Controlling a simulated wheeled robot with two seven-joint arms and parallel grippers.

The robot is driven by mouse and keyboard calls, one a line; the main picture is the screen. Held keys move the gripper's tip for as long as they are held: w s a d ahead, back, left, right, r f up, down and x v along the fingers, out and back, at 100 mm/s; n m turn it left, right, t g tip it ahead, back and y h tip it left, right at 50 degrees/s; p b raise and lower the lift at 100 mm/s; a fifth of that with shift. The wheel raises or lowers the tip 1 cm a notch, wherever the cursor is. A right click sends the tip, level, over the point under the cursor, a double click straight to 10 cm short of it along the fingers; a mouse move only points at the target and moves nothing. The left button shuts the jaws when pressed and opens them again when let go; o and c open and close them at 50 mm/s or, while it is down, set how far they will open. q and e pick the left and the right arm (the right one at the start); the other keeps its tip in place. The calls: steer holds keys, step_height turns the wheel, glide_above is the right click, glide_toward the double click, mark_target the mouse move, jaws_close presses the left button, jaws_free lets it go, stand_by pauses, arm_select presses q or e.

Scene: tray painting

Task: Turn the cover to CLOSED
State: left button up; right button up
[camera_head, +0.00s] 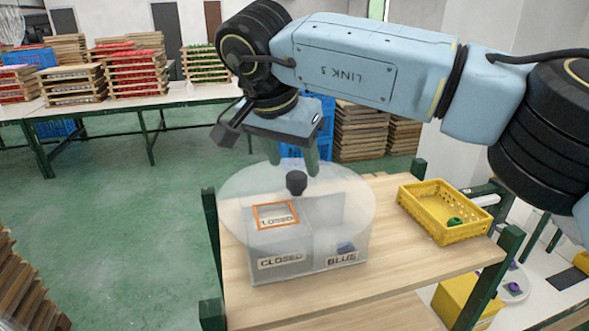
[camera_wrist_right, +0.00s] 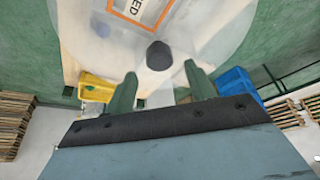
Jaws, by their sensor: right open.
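A clear round cover (camera_head: 350,195) lies on top of a grey box (camera_head: 290,276). A black knob (camera_head: 296,183) stands at its middle. An orange-framed window (camera_head: 276,216) on the cover lies at the left, above the side labelled CLOSED (camera_head: 281,260). My right gripper (camera_head: 311,160) is open just above the knob, pointing down. In the right wrist view, the knob (camera_wrist_right: 159,55) appears between and beyond the two green fingertips (camera_wrist_right: 163,84), not gripped. My left gripper is not in view.
The box stands on a wooden table (camera_head: 380,290) with green posts (camera_head: 211,240). A yellow crate (camera_head: 447,212) with a green item (camera_head: 454,222) inside stands to the right. A small dark-blue item (camera_head: 346,248) shows in the BLUE side.

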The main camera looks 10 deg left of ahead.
steer(key=v, duration=1)
steer(key=shift+r, duration=0.2)
steer(key=shift+s, duration=0.1)
